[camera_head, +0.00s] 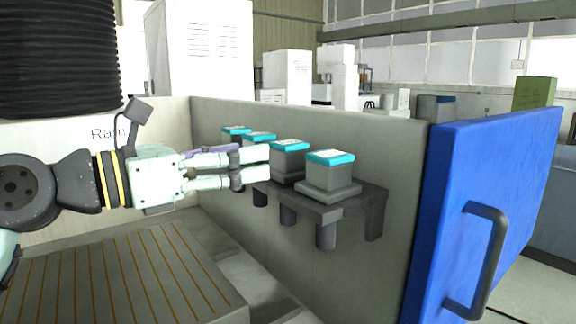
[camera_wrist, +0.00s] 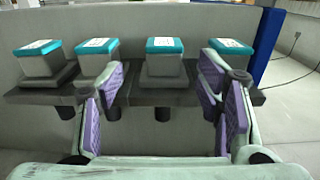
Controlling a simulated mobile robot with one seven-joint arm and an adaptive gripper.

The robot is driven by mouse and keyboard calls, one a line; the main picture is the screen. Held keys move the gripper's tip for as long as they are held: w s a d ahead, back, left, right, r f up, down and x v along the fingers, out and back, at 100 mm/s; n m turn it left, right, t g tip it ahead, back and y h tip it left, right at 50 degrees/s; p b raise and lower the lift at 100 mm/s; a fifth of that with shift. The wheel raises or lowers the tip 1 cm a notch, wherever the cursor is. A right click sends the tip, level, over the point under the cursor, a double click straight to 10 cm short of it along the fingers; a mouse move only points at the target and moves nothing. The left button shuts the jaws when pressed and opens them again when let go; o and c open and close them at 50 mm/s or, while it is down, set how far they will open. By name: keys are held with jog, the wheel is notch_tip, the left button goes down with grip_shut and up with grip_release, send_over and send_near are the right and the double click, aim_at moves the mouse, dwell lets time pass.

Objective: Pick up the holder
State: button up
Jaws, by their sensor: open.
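Several grey block holders with teal tops stand in a row on a dark shelf (camera_head: 325,212) along the wall. One holder (camera_head: 289,162), second from the blue door, lies straight ahead of my gripper (camera_head: 264,164). In the wrist view this holder (camera_wrist: 164,67) appears between the two open purple-padded fingers of my gripper (camera_wrist: 163,85). The fingers are spread and empty. I cannot tell how far the fingertips are from the holder. The holder nearest the door (camera_head: 330,175) sits to the right, partly behind the right finger in the wrist view (camera_wrist: 231,47).
Two more holders, a middle one (camera_wrist: 97,62) and the far one (camera_wrist: 40,63), stand to the left on the shelf. A blue door (camera_head: 490,190) with a dark handle is at the right. A slotted bed (camera_head: 130,275) lies below my arm.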

aim_at(276, 154)
jog(key=p+x, duration=0.1)
jog(key=x, duration=0.6)
jog(key=shift+s+d+f+p, duration=0.1)
jog(key=shift+d+f+p, duration=0.05)
jog(key=shift+d+p, duration=0.25)
jog(key=shift+w+d+f, duration=0.1)
jog(key=shift+w+d, duration=0.25)
jog(key=shift+c, duration=0.4)
grip_shut()
